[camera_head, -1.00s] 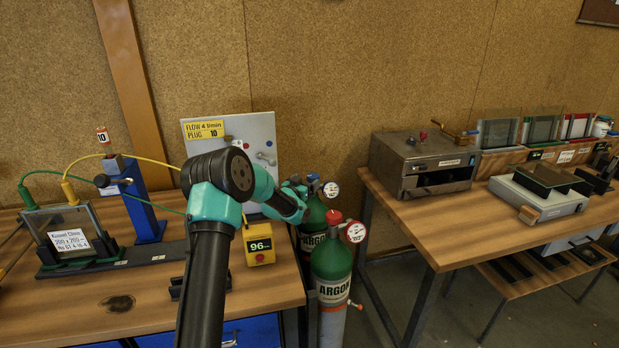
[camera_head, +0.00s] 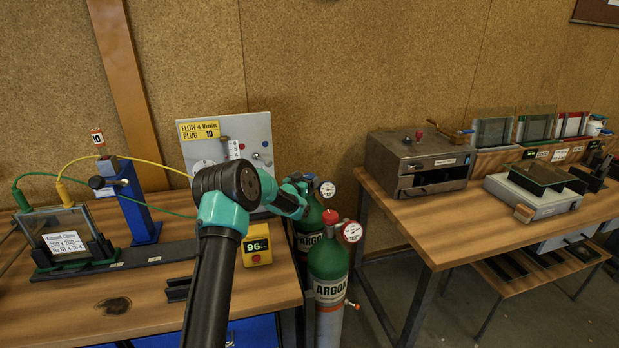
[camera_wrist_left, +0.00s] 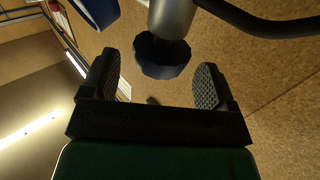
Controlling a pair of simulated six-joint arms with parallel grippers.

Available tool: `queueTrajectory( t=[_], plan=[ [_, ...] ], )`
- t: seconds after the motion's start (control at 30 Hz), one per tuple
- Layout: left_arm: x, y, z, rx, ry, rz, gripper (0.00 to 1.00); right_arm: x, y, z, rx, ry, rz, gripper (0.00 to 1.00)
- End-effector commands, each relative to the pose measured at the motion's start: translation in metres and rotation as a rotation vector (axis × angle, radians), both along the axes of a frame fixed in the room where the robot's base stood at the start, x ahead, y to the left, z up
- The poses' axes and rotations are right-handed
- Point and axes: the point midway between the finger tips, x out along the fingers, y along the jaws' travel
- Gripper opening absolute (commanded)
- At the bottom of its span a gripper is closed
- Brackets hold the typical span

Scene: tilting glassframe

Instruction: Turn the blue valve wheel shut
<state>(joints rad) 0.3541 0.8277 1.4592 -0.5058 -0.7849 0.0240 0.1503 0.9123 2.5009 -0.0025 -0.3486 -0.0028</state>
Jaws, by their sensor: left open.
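The blue valve wheel (camera_head: 312,178) sits on top of the rear green argon cylinder (camera_head: 309,222) in the head view. In the left wrist view a dark blue ribbed wheel (camera_wrist_left: 163,56) on a metal stem lies just beyond my fingers, roughly between them. My left gripper (camera_head: 301,190) is at the rear cylinder's neck, beside the wheel; its fingers partly blend with the dark valve parts there. The wrist view shows this gripper (camera_wrist_left: 157,85) open, with a gap between its textured pads and nothing held. My right gripper is not in view.
The front argon cylinder (camera_head: 329,262) with a red wheel (camera_head: 330,216) and a gauge (camera_head: 351,232) stands close by. A yellow meter box (camera_head: 257,244) and an upright panel (camera_head: 250,135) are on the left bench. The right bench (camera_head: 415,215) holds a metal oven (camera_head: 418,165).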

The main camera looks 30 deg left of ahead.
Motion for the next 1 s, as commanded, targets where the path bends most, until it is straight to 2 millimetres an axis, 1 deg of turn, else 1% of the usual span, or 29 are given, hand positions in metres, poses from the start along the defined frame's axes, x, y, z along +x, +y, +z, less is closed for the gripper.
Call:
queueTrajectory(
  t=[0.03,0.1,0.23,0.37,0.6,0.67,1.0],
  plan=[
    [0.007,0.000,0.000,0.001,-0.001,0.000,0.81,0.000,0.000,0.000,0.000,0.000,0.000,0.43],
    [0.014,0.000,0.000,-0.001,0.000,-0.001,0.81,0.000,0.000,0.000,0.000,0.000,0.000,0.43],
    [0.024,0.000,0.000,0.000,0.000,-0.001,0.81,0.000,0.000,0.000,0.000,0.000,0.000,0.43],
    [0.027,0.000,0.000,0.000,0.000,-0.001,0.81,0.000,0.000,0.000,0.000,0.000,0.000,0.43],
    [0.028,0.000,0.000,0.000,0.000,-0.001,0.81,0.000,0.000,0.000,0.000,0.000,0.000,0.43],
    [0.027,0.000,0.000,0.000,0.000,0.000,0.76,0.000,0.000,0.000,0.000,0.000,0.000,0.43],
    [0.027,0.000,0.000,0.000,0.000,0.000,0.43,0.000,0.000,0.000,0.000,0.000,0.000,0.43]
  ],
)
